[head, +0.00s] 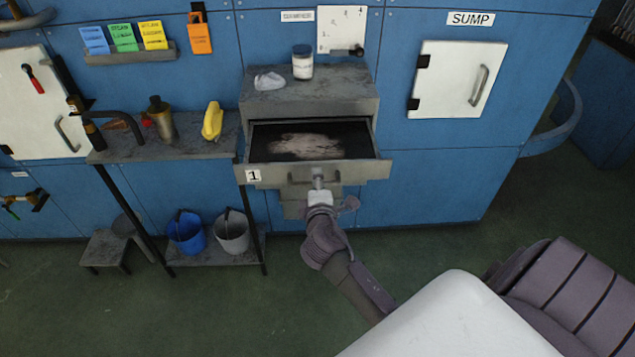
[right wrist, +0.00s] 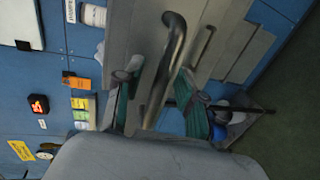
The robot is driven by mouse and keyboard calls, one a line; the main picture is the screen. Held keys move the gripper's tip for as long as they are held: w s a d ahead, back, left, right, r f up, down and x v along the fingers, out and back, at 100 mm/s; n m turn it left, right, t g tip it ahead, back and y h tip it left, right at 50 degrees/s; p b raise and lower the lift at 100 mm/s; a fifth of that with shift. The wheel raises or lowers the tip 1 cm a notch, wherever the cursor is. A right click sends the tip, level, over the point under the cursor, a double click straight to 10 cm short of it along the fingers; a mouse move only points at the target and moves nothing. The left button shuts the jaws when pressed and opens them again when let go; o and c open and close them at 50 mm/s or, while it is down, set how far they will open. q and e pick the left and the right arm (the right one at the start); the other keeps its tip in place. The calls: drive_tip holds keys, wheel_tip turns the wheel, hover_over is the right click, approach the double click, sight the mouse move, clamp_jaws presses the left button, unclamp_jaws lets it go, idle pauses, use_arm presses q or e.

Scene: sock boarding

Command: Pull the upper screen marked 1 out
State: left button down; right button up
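The upper screen (head: 270,152), beside the label 1 (head: 253,176), is a drawer-like tray standing out from its grey housing. Its dark bed carries a pale, crumbly heap (head: 305,146). Its bar handle (head: 297,181) is on the front and also shows large in the right wrist view (right wrist: 168,62). My right gripper (head: 319,184) is at this handle. In the right wrist view its two fingers (right wrist: 160,82) stand apart on either side of the bar, with a gap visible on one side. My left gripper is out of view.
A jar (head: 302,62) and a pale crumpled item (head: 269,82) sit on the housing top (head: 345,92). Left is a shelf (head: 185,149) with a flask (head: 160,120) and a yellow item (head: 212,121). Buckets (head: 187,234) stand below. The floor in front is clear.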

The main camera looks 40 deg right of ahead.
drive_tip(key=v, duration=1.2)
drive_tip(key=shift+f, duration=0.2)
drive_tip(key=s+a+f+m+g+y, duration=0.1)
drive_tip(key=s+a+f+g+y, duration=0.15)
drive_tip(key=f, duration=0.85)
drive_tip(key=s+a+f+g+y, duration=0.1)
drive_tip(key=s+a+f+y, duration=0.15)
drive_tip(key=f, duration=0.85)
drive_tip(key=s+a+f+m+g+y, duration=0.1)
drive_tip(key=s+a+f+g, duration=0.15)
drive_tip(key=f, duration=0.85)
drive_tip(key=s+d+f+m+g, duration=0.1)
drive_tip(key=s+f+m+g, duration=0.1)
drive_tip(key=s+f, duration=0.4)
drive_tip(key=s+f+m+g+y, duration=0.1)
drive_tip(key=s+f, duration=0.5)
drive_tip(key=s, duration=0.7)
drive_tip(key=s+d+f+m+g+y, duration=0.1)
drive_tip(key=s+f+m+g, duration=0.2)
drive_tip(key=s+f, duration=0.3)
drive_tip(key=s+m, duration=0.1)
drive_tip(key=s, duration=0.2)
drive_tip(key=shift+s+d, duration=0.3)
drive_tip(key=shift+d, duration=0.05)
